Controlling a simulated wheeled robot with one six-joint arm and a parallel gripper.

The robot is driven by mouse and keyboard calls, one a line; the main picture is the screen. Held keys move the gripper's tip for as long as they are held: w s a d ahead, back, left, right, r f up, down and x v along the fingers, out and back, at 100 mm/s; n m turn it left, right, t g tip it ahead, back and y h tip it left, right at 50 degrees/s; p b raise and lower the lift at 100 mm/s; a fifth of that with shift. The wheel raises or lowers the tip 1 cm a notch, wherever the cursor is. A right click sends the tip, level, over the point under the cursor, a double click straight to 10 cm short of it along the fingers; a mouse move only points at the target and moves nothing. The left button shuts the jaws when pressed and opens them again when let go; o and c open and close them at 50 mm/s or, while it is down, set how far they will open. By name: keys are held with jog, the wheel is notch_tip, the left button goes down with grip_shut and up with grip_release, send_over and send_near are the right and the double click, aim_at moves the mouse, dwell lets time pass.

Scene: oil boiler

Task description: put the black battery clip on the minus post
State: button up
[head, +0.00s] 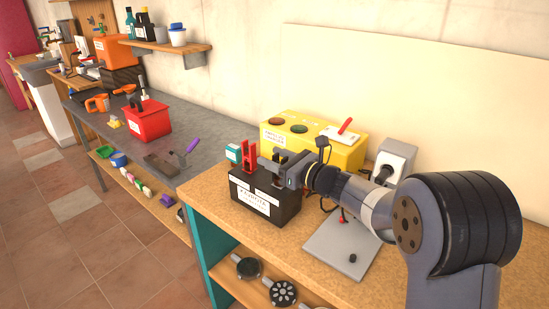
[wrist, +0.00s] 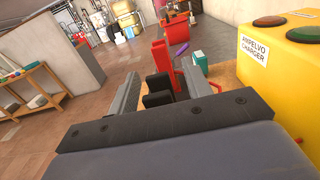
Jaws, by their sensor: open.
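The black battery (head: 262,203) with a white label stands on the wooden bench. The red clip (head: 249,157) stands upright on its top, toward the left; it also shows beyond my fingers in the wrist view (wrist: 160,58). My gripper (head: 272,168) is open, low over the battery top. The black clip (wrist: 158,99) shows as dark pieces between my two spread fingers, apart from the red clip. I cannot tell whether it is seated on the minus post; the post is hidden by the clip and gripper.
A yellow charger (head: 312,149) with a red-handled switch stands close behind the battery. A small teal-and-white box (head: 234,153) is left of the red clip. A grey plate (head: 343,248) with knobs lies to the right under my arm. A red bin (head: 148,120) stands on the far bench.

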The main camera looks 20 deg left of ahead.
jog(key=b+v, duration=0.1)
jog(key=v, duration=0.9)
jog(key=shift+d, duration=0.35)
jog(key=shift+s, duration=0.15)
